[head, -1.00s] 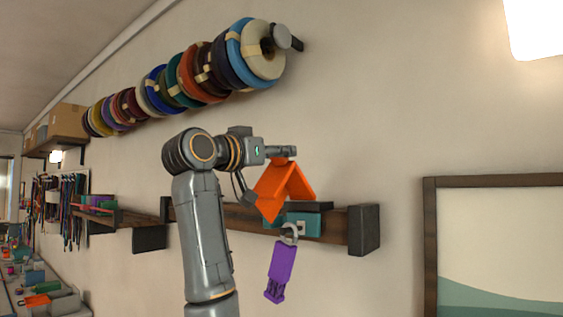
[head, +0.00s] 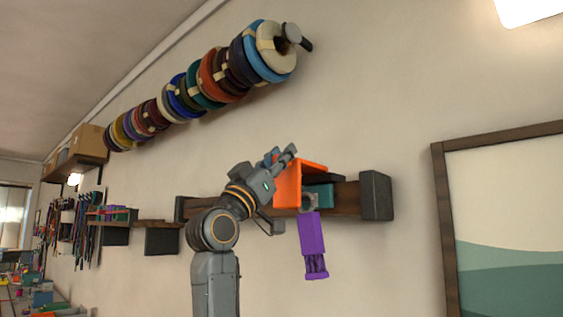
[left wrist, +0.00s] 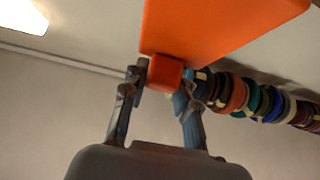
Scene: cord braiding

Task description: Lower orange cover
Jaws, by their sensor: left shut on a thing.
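The orange cover (head: 289,187) is at the teal box (head: 319,195) on the wooden wall shelf. One orange panel stands upright and a flap juts right at its top. My left gripper (head: 283,157) is at the cover's upper left edge. In the left wrist view, its two fingers (left wrist: 160,82) are shut on a small orange block joined to the large orange panel (left wrist: 215,25). Whether the cover touches the box is unclear. My right gripper is in neither view.
A purple tag (head: 312,240) hangs by a grey ring (head: 308,203) below the box. A dark bracket (head: 376,195) ends the shelf. Cord coils (head: 215,78) hang on a wall rod above. A framed picture (head: 505,220) is at the right. The wall between is clear.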

